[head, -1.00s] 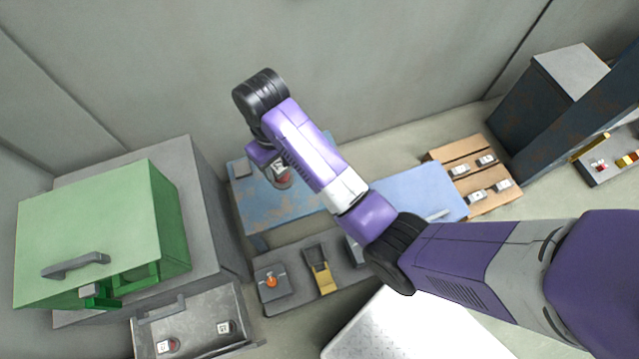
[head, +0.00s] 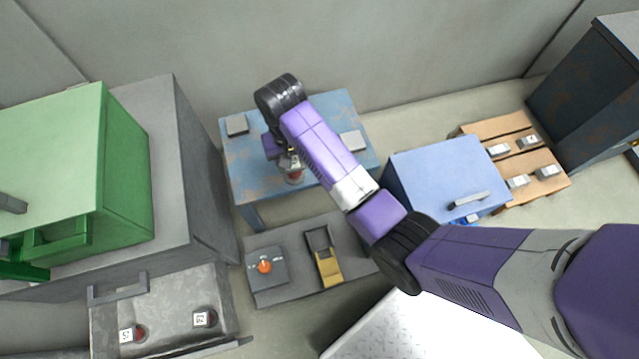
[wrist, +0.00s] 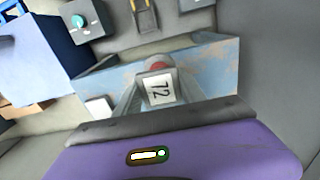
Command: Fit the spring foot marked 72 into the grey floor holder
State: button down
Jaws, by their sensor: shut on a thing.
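The spring foot marked 72 (wrist: 158,88) is between the fingers of my gripper (wrist: 156,98), its white label facing the wrist camera and a red part beyond it. In the head view my gripper (head: 290,164) is shut on this foot (head: 294,176), which shows in front of the blue table. The foot appears held up, clear of the floor. A dark grey floor plate (head: 292,292) carries a grey block with an orange knob (head: 265,267) and a yellow and dark grey fixture (head: 323,258). I cannot tell for sure which part is the grey floor holder.
A worn blue table (head: 240,165) stands by the wall with grey pads. Right of it are a blue cabinet (head: 440,175) and a wooden pallet (head: 495,128) with several labelled blocks. A green cabinet (head: 70,150) and an open metal drawer (head: 165,300) with two labelled pieces stand left.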

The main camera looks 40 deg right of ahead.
jog(key=s+f+m+b, duration=0.2)
jog(key=s+f+m, duration=0.9)
jog(key=f+m, duration=0.55)
jog(key=shift+m, duration=0.55)
jog(key=f+b, duration=0.3)
jog(key=f, duration=0.3)
jog(key=f+b, duration=0.4)
jog(key=f, duration=0.2)
jog(key=f+b, duration=0.3)
jog(key=f, duration=0.3)
jog(key=shift+s+a+f, duration=0.1)
jog(key=shift+a+f, duration=0.15)
jog(key=shift+a, duration=0.05)
jog(key=shift+f+b, duration=0.4)
jog(key=shift+b, duration=0.1)
jog(key=c, duration=0.7)
grip_release()
jog(key=shift+r, duration=0.1)
